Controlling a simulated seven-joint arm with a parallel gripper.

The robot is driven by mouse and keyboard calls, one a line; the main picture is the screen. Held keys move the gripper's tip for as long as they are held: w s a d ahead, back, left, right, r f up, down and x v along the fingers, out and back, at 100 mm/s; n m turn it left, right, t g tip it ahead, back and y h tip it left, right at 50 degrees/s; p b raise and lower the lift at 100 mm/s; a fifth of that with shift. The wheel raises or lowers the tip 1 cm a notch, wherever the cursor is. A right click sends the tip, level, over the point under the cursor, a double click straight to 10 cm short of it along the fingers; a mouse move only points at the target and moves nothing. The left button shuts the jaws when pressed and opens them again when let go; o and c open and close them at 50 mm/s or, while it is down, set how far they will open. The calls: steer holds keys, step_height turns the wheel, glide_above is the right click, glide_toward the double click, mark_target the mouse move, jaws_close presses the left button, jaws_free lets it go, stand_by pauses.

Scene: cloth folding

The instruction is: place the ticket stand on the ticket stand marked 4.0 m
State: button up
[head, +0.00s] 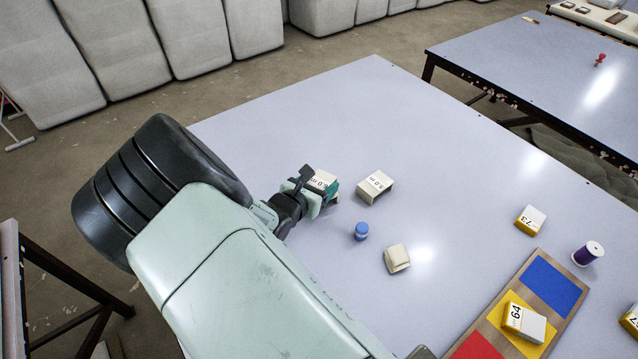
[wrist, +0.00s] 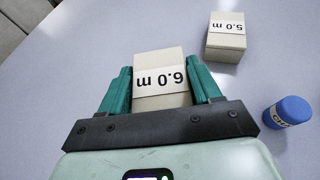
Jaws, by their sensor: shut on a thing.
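A cream ticket stand marked 6.0 m (wrist: 162,78) is between the teal fingers of my gripper (wrist: 160,88). In the head view my gripper (head: 318,190) is at the middle of the table, partly covering this stand (head: 323,178). Whether the stand touches the table is hard to tell. A similar stand marked 5.0 m (head: 375,185) is just to its right; it also shows in the wrist view (wrist: 227,38). A third cream stand (head: 397,259) is nearer, to the lower right, with no readable mark. No 4.0 m mark is visible.
A blue chalk cylinder (head: 361,231) stands close to my gripper, between the stands. A board with blue, yellow and red fields (head: 552,283) holds a box marked 64 (head: 524,322). A box marked 73 (head: 530,220) and a purple spool (head: 587,253) are at right.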

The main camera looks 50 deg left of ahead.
steer(key=shift+f, duration=0.1)
steer(key=o, duration=1)
steer(key=shift+s+r, duration=0.25)
steer(key=v, duration=0.7)
steer(key=shift+d, duration=0.15)
